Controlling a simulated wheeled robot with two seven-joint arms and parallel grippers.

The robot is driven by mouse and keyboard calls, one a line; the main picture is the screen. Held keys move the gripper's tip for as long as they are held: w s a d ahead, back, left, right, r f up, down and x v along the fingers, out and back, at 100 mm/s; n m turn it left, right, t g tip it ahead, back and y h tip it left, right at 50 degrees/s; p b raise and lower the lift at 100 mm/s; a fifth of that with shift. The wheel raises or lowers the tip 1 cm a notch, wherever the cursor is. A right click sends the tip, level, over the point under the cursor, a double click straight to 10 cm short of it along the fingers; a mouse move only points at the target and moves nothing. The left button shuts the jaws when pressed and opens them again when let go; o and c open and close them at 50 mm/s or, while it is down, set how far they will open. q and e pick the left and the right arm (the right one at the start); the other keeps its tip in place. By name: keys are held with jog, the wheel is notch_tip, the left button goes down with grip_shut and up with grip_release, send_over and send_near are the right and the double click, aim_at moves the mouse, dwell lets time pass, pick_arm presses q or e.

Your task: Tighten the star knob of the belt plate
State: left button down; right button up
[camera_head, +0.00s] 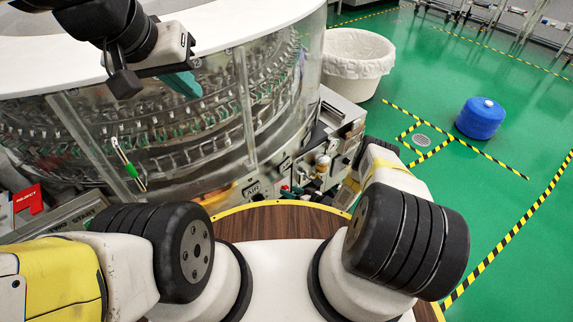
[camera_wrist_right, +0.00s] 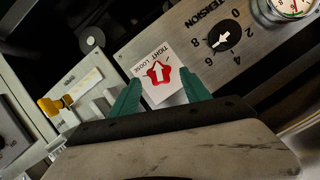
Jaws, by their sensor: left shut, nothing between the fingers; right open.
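The red star knob (camera_wrist_right: 157,74) with a white arrow sits on a white label reading TIGHT and LOOSE, on a grey metal plate (camera_wrist_right: 190,50) in the right wrist view. My right gripper (camera_wrist_right: 160,76) is open, its two green fingers on either side of the knob in that view, with gaps between fingers and knob. I cannot tell how deep the fingertips are relative to it. In the head view the right gripper and the knob are hidden or too small to make out. My left gripper (camera_head: 182,84) is shut and empty, in front of the washer's clear wall.
The round washer (camera_head: 165,125) fills the head view's left. A white bin (camera_head: 356,62) and blue drum (camera_head: 481,118) stand on green floor.

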jog(key=v, duration=0.5)
jog(key=shift+s+d+r, duration=0.1)
jog(key=shift+s+d, duration=0.05)
jog(key=shift+s, duration=0.05)
jog(key=w+a+f+n+t+h, duration=0.1)
jog(key=w+a+f+n+h, duration=0.2)
jog(key=w+a+n, duration=0.1)
jog(key=shift+w+a+n+t, duration=0.4)
jog(key=shift+w+a, duration=0.1)
jog(key=shift+a, duration=0.35)
jog(key=shift+c, duration=0.2)
grip_shut()
